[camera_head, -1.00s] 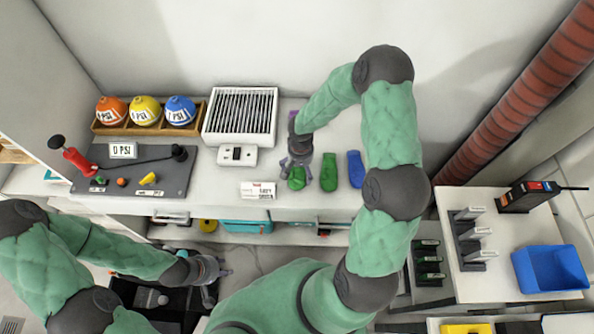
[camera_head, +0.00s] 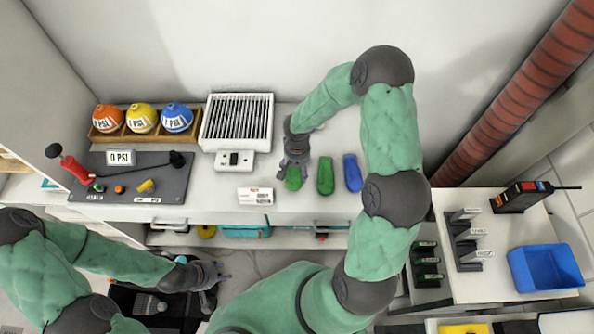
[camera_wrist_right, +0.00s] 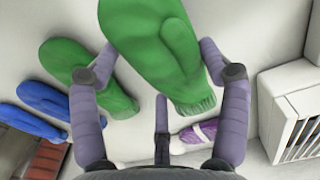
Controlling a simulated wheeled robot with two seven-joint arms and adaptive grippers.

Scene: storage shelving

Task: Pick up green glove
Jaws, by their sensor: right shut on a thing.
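My right gripper (camera_head: 294,168) is shut on a green glove (camera_head: 293,180) at the left end of the glove row on the white counter. In the right wrist view this green glove (camera_wrist_right: 160,45) lies between the fingers, near its cuff. It looks larger than the second green glove (camera_wrist_right: 75,65), but whether it is clear of the counter I cannot tell. The second green glove also shows in the head view (camera_head: 325,176), just right of the held one. My left gripper (camera_head: 212,275) is low at the left, away from the gloves; its fingers are too small to read.
A blue glove (camera_head: 352,173) lies right of the green ones. A purple glove (camera_wrist_right: 200,133) lies near the white slatted unit (camera_head: 237,124). A small label card (camera_head: 255,196) stands at the counter's front. A blue bin (camera_head: 546,268) is on the right-hand table.

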